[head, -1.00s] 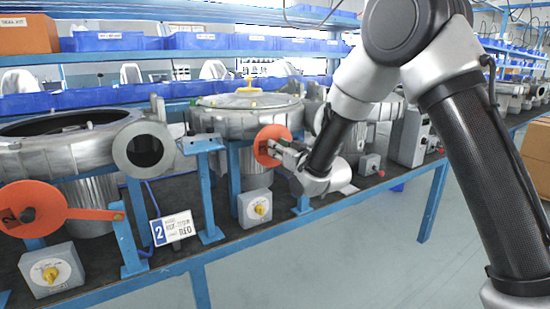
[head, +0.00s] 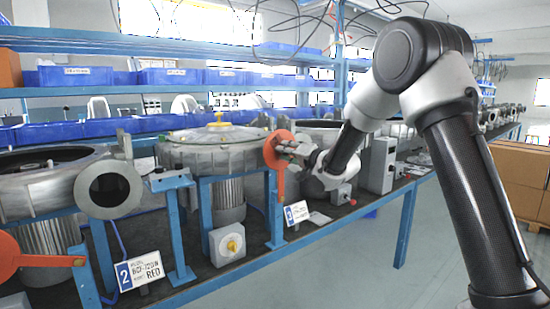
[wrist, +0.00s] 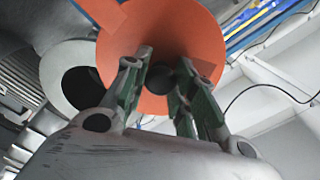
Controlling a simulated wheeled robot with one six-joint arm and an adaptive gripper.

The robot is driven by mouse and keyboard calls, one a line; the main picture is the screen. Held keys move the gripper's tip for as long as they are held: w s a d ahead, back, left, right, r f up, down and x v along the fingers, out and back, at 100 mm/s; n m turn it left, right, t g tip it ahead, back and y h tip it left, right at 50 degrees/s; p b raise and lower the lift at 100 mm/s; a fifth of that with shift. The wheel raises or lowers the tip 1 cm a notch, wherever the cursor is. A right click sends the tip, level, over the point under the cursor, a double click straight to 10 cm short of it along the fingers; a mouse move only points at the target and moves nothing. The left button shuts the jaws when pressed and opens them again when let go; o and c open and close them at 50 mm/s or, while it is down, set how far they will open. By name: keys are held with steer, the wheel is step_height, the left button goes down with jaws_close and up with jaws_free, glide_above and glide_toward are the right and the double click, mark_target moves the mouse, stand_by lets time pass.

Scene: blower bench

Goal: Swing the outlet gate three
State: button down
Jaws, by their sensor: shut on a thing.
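The orange disc of outlet gate three (head: 280,138) stands above its blue post (head: 273,205), with its orange arm pointing down to the post. A placard with a 3 (head: 297,212) is beside the post. My gripper (head: 285,150) is at the disc's face. In the wrist view the fingers (wrist: 160,90) are closed in at the middle of the orange disc (wrist: 185,30). The part they hold is mostly hidden between them. A grey outlet ring with a dark opening (wrist: 82,88) shows left of the disc, its edge partly covered by it.
Station two has an open outlet (head: 109,190), a blue post (head: 175,225), a switch box (head: 227,243) and a placard (head: 138,270). Another orange gate (head: 30,260) is at the lower left. A grey box (head: 383,165) stands right of my gripper. The floor in front is clear.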

steer(key=w+d+f+m, duration=0.3)
steer(key=w+d+m, duration=0.3)
steer(key=d, duration=0.3)
steer(key=shift+m, duration=0.4)
steer(key=shift+f, duration=0.1)
steer(key=c, duration=1.2)
jaws_free()
steer(key=shift+f, duration=0.1)
steer(key=shift+c, duration=0.2)
steer(key=shift+o, duration=0.5)
steer(key=v, duration=1.2)
